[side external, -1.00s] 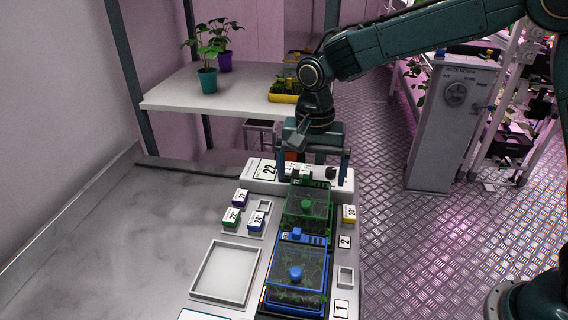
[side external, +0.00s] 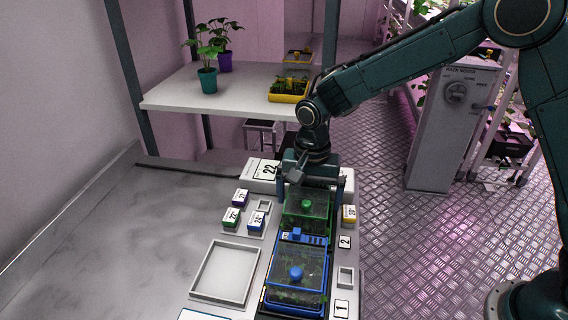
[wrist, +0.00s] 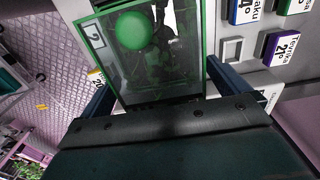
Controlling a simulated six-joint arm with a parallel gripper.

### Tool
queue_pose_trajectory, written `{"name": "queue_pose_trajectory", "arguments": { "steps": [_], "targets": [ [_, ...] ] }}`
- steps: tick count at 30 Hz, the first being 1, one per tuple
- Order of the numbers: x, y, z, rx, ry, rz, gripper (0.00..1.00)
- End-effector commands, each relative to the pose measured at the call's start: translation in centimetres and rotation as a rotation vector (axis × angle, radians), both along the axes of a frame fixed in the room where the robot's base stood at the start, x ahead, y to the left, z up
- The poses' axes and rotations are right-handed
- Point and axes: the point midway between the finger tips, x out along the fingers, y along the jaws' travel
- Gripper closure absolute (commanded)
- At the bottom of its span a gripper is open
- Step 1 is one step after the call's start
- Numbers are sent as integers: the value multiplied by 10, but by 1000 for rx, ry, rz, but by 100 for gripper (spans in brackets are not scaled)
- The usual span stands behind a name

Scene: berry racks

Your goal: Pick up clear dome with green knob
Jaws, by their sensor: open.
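The clear dome with green knob (side external: 318,203) sits on a green-framed tray on the bench, behind a clear dome with a blue knob (side external: 296,273). The green knob (wrist: 132,31) and the clear walls also show in the wrist view. My gripper (side external: 313,188) is open at the far end of the green-knob dome. In the wrist view its two blue fingers stand on either side of the dome's near end, apart from each other. Whether they touch the walls I cannot tell. Plants show faintly inside the dome.
Small numbered blocks (side external: 232,217) stand left of the domes, and a yellow block (side external: 349,213) stands right. An empty white tray (side external: 225,272) lies front left. A white device (side external: 262,170) stands behind. The bench's left side is clear.

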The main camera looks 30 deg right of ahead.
Motion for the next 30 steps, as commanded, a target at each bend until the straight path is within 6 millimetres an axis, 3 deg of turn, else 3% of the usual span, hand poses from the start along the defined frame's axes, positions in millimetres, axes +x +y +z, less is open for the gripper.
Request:
{"name": "queue_pose_trajectory", "arguments": {
  "steps": [18,25,30],
  "targets": [
    [0,0,-6,0,-1,0,0],
    [0,0,-6,0,-1,0,45],
    [0,0,-6,0,-1,0,45]
  ]
}}
